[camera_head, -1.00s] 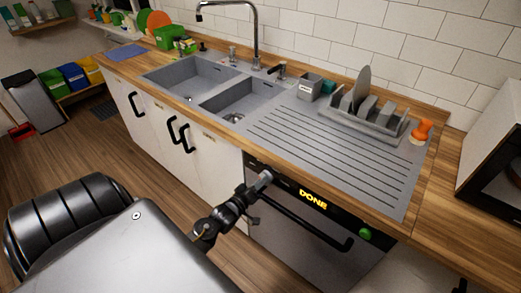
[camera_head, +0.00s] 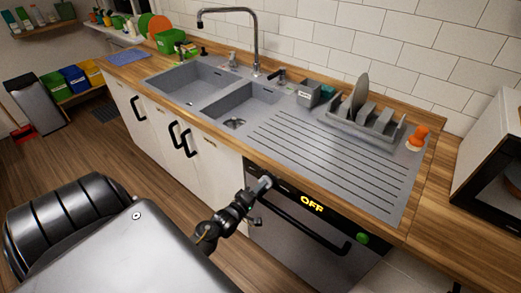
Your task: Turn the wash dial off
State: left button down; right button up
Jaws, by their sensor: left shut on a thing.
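The dishwasher (camera_head: 290,250) is built in under the draining board, with a dark control strip along its top. Its display (camera_head: 312,204) reads OFF in yellow letters. A green round button (camera_head: 362,239) sits at the right end of the strip. My left gripper (camera_head: 264,184) is at the left end of the strip, shut on the wash dial, which its fingers mostly hide. The dial's exact angle cannot be seen. My right gripper is not in view.
The dishwasher's black bar handle (camera_head: 310,231) runs just below the strip, close to my left gripper. Above are the worktop edge, the grey double sink (camera_head: 190,82) and a dish rack (camera_head: 365,122). White cabinets (camera_head: 165,140) stand to the left. The wooden floor (camera_head: 75,155) is clear.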

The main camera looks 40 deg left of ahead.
pick_arm(q)
jog(key=c, duration=1.4)
grip_release()
jog(key=shift+o, duration=0.2)
jog(key=shift+s+f, duration=0.1)
jog(key=shift+s, duration=0.4)
jog(key=s+b, duration=0.1)
jog(key=s, duration=0.8)
jog(key=shift+s+d+b, duration=0.15)
jog(key=shift+s+b, duration=0.2)
jog(key=shift+s, duration=0.05)
